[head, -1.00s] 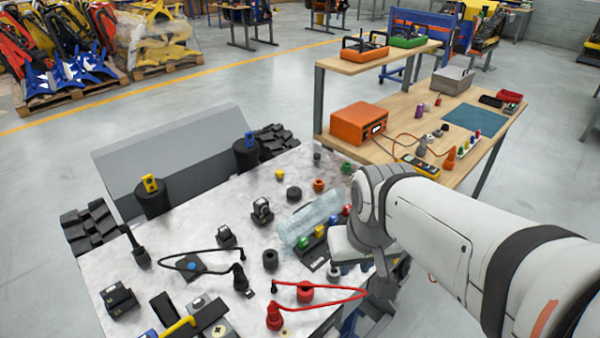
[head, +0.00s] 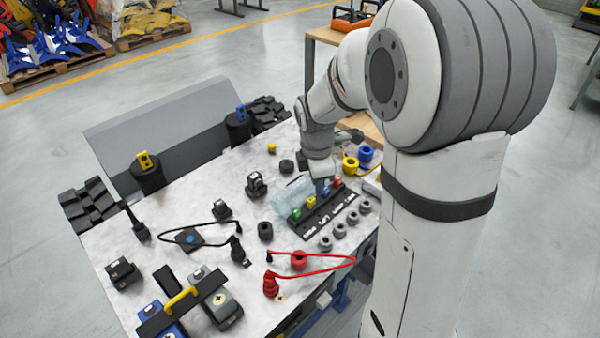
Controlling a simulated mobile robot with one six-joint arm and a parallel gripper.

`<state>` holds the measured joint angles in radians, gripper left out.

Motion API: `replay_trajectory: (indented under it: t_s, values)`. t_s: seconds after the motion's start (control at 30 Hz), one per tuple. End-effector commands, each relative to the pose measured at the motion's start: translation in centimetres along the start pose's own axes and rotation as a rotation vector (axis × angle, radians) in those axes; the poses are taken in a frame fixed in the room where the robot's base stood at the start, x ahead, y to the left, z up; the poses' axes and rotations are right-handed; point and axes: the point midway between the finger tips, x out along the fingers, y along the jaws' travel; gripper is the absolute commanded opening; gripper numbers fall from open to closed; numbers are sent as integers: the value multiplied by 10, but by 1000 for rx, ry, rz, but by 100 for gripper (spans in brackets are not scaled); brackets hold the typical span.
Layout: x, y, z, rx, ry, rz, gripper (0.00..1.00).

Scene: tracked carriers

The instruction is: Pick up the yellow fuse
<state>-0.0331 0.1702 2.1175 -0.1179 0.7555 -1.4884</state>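The yellow fuse (head: 310,202) stands in a black rack (head: 318,222) on the marbled worktop. It is in a row between a green fuse (head: 296,214) and a blue fuse (head: 325,190), with a red fuse (head: 337,182) at the far end. My gripper (head: 322,181) points down just above the row, near the blue fuse and up and right of the yellow one. Its fingers are small and partly hidden, so I cannot tell whether they are open or touching anything.
A clear plastic sheet or bag (head: 289,196) lies against the rack's left side. Several grey knobs (head: 340,230) line its right side. Yellow (head: 350,163) and blue (head: 365,153) rings are at the right. A red cable (head: 312,274) lies in front.

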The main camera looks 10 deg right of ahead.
Motion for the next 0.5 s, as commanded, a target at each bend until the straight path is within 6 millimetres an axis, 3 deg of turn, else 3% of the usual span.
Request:
replay_trajectory:
  t_s: [0.2, 0.5]
  values:
    - [36, 38, -5, -410, -9, -34, 25]
    - [65, 49, -7, -568, -10, -45, 25]
